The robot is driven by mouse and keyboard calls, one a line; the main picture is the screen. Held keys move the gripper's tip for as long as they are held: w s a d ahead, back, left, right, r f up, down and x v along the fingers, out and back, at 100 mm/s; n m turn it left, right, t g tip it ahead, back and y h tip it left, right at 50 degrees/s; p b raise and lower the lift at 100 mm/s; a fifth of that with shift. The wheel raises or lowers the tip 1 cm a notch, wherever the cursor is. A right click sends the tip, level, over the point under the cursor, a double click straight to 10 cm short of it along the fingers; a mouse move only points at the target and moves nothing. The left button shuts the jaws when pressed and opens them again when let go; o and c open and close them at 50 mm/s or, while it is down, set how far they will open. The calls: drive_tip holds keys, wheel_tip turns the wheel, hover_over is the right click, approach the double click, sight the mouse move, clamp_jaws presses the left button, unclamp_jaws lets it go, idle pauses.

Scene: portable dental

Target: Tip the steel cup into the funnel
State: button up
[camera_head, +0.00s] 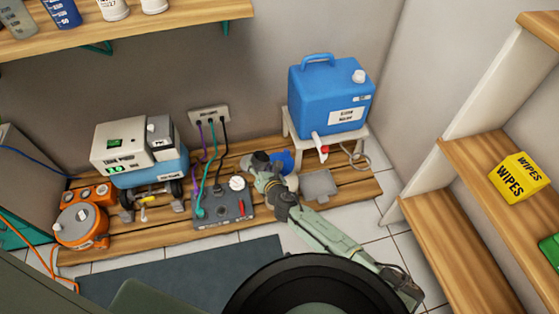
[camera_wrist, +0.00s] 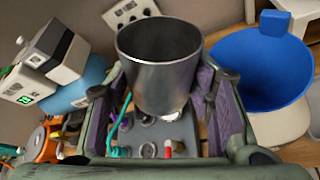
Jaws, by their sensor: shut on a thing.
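The steel cup (camera_wrist: 160,75) is held between the purple-padded fingers of my gripper (camera_wrist: 160,92) in the wrist view. Its open mouth faces up and it looks about upright; its contents cannot be made out. The blue funnel (camera_wrist: 262,68) is to the right of the cup and apart from it, with its wide mouth open. It sits on a cream-coloured container (camera_wrist: 282,128). In the head view my gripper (camera_head: 262,170) is just left of the funnel (camera_head: 285,160) and partly hides it, and the cup is hard to make out there.
A grey control box (camera_head: 222,207) with cables lies below and left of my gripper. A blue water canister (camera_head: 330,95) stands on a white stand behind right. A grey square plate (camera_head: 319,185) lies right of my arm. A white-and-blue machine (camera_head: 140,150) and orange unit (camera_head: 82,225) stand left.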

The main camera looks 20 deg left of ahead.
drive_tip(key=shift+w+d+r, duration=0.15)
drive_tip(key=shift+w+d, duration=0.1)
drive_tip(key=shift+w+d+r+m, duration=0.1)
drive_tip(key=shift+w+d+m, duration=0.1)
drive_tip(key=shift+m, duration=0.2)
drive_tip(key=shift+w+d+f+m+g+y+b, duration=0.2)
drive_tip(key=shift+f+m+g+y+b, duration=0.25)
drive_tip(key=shift+m+b, duration=0.2)
drive_tip(key=shift+r+m+g+y, duration=0.35)
drive_tip(key=shift+r+m+g, duration=0.1)
drive_tip(key=shift+r+m, duration=0.2)
drive_tip(key=shift+w+f, duration=0.1)
drive_tip(key=shift+f, duration=0.15)
drive_tip(key=shift+f+m+y+b, duration=0.25)
drive_tip(key=shift+m+y+b, duration=0.1)
drive_tip(key=shift+m, duration=0.25)
drive_tip(key=shift+w+d+r+m+g+y, duration=0.15)
drive_tip(key=shift+r+m+g+y, duration=0.15)
drive_tip(key=shift+m+g, duration=0.2)
drive_tip(key=shift+w+d, duration=0.1)
